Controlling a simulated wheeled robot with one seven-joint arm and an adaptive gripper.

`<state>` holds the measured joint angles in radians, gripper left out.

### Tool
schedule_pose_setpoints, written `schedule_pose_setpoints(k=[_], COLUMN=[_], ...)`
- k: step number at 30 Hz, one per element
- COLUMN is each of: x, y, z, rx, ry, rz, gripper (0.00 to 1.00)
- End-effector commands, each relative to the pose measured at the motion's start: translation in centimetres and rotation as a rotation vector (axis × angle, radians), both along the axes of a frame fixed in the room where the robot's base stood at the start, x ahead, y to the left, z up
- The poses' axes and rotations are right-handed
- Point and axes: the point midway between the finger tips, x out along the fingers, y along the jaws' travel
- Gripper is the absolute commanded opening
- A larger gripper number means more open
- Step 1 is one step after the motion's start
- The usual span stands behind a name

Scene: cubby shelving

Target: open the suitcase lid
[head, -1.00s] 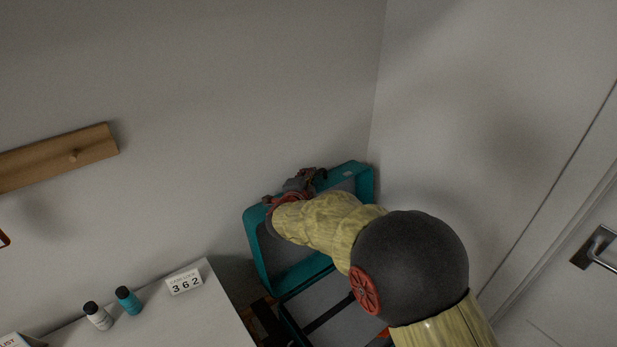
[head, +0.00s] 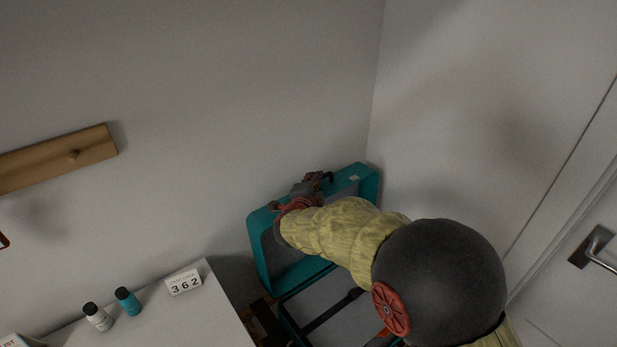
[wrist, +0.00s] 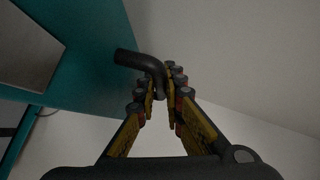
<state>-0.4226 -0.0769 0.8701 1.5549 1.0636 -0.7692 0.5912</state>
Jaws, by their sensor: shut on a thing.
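The teal suitcase lid (head: 262,250) stands raised in the corner, its grey inner side partly hidden behind my arm in the head view. In the wrist view the teal lid (wrist: 85,50) fills the upper left. A black curved handle (wrist: 140,62) sticks out from it. My gripper (wrist: 160,88) is shut on this handle, its fingers on both sides of it. In the head view my gripper (head: 312,184) is at the lid's upper edge. The suitcase's lower part (head: 335,305) is below, with a dark strap across it, and is partly hidden by my arm.
A white cabinet top (head: 150,325) at lower left holds a white bottle (head: 98,317), a teal bottle (head: 128,301) and a number block (head: 184,282). Walls stand close behind and right of the suitcase. A door with a handle (head: 594,247) is at right.

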Motion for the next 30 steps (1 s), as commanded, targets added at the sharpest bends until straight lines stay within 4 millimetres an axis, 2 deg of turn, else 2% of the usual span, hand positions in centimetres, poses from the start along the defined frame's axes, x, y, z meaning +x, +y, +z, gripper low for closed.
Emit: schedule_pose_setpoints(k=[3, 9, 18, 19, 22, 30], x=[-1.7, -3.1, -3.1, -3.1, -3.1, -3.1], y=[-1.1, -2.0, -2.0, -2.0, -2.0, -2.0], z=[0.2, 0.3, 0.3, 0.3, 0.3, 0.4], rx=[0.003, 0.001, 0.002, 0.001, 0.001, 0.001], ry=[0.003, 0.005, 0.005, 0.005, 0.004, 0.003], rz=[-0.002, 0.0, -0.001, 0.0, 0.0, -0.001], gripper=[0.0, 0.0, 0.0, 0.11, 0.16, 0.17])
